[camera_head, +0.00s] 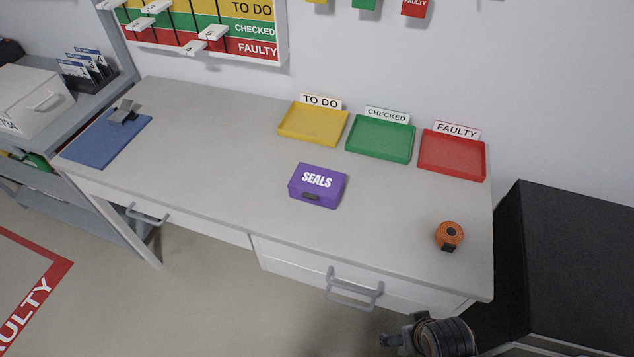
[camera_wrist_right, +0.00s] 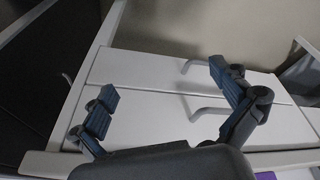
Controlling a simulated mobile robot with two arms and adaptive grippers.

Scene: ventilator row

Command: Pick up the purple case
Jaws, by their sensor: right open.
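The purple case (camera_head: 317,186), marked SEALS, lies closed on the grey-white desk (camera_head: 215,150), near the middle of its front half. A dark latch shows on its front side. My right gripper (camera_head: 392,338) shows only partly at the bottom of the head view, in front of the desk and below its top, apart from the case. In the right wrist view my right gripper (camera_wrist_right: 165,100) is open and empty, with the desk's white drawer fronts beyond it. A small purple patch (camera_wrist_right: 265,176) shows at that view's bottom edge. My left gripper is not in view.
Yellow (camera_head: 312,125), green (camera_head: 380,139) and red (camera_head: 452,156) trays stand along the back of the desk. An orange round object (camera_head: 449,235) lies at the right. A blue clipboard (camera_head: 105,138) lies at the left. Drawer handles (camera_head: 354,288) stick out in front. The desktop around the case is clear.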

